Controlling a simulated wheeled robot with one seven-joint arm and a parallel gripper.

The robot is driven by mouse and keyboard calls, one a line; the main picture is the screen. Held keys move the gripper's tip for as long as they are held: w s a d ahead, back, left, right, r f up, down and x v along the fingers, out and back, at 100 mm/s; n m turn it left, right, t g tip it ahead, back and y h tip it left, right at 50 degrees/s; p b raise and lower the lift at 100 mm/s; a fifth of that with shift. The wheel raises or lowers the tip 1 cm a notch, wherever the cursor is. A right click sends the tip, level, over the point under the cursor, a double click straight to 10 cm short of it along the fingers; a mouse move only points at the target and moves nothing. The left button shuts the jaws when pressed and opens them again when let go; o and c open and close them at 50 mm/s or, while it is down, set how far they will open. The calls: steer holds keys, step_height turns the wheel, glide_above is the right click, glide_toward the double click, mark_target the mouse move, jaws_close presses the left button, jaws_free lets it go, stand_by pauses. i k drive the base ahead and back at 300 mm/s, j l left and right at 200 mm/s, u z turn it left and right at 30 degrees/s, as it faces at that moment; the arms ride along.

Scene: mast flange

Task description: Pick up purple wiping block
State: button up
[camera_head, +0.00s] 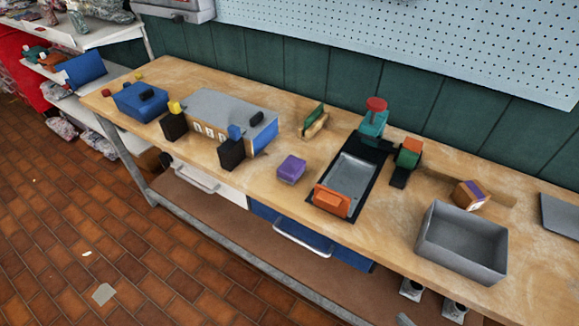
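A small purple block (291,169) sits on the wooden bench (262,184) near its front edge. It lies left of a black-framed tray with an orange block on its front end, and right of a black block. Nothing covers it from above. Another block with purple and tan faces (470,194) lies tilted on the right part of the bench, behind a grey bin. My gripper is not in view.
The grey open bin (462,242) stands at the right front. The black-framed tray (351,180) and orange block (332,201) are right of the purple block. A grey box (220,118), black block (232,154) and blue box (140,102) stand left. Bare bench surrounds the purple block.

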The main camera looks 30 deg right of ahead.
mark_target(291, 170)
steer(key=z, duration=1.6)
steer(key=u, duration=1.35)
steer(key=i+j+u, duration=0.4)
steer(key=i+j, duration=0.55)
steer(key=i, duration=0.05)
